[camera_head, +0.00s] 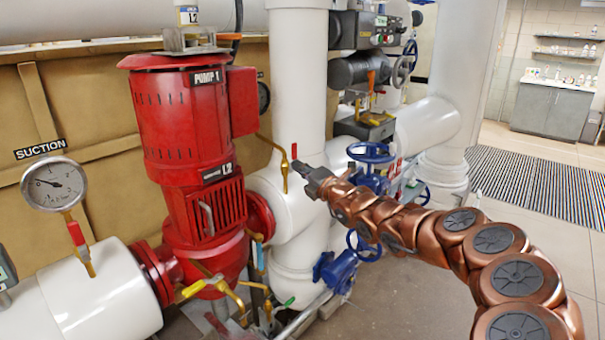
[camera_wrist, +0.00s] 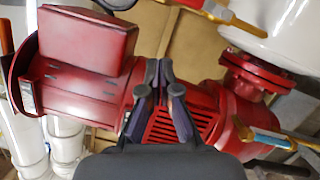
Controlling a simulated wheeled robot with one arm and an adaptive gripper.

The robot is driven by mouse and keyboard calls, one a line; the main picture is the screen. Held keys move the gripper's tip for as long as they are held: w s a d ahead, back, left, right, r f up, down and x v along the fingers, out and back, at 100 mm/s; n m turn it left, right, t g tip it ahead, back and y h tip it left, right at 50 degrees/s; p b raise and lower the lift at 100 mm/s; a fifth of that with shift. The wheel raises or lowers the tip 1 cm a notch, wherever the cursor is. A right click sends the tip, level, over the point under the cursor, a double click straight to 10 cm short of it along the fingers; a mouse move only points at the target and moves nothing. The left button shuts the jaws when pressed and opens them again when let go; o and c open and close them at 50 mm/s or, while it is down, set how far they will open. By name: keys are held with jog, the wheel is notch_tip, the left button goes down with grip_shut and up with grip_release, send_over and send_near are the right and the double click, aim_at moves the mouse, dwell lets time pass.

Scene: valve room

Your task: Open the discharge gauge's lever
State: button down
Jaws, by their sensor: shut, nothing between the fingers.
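The discharge gauge (camera_head: 263,97) shows only as a dark edge behind the red pump's box; its face is hidden. A thin brass line (camera_head: 270,143) runs from beside it to a brass valve (camera_head: 285,175) on the white pipe. The valve's small red lever (camera_head: 294,151) stands roughly upright. My gripper (camera_head: 299,167) is shut and empty, its tips close to the lever in the picture; I cannot tell whether they touch. In the wrist view, the shut fingers (camera_wrist: 160,70) point at the pump, and a red lever (camera_wrist: 190,3) with brass parts is cut off at the top edge.
The red pump (camera_head: 188,120) stands left of my gripper. A suction gauge (camera_head: 53,184) with its own red lever (camera_head: 75,232) is at far left. Blue handwheels (camera_head: 371,152) stand close behind my arm. Open floor (camera_head: 450,275) lies at the right.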

jog(key=shift+s+d, duration=0.3)
jog(key=shift+s, duration=0.35)
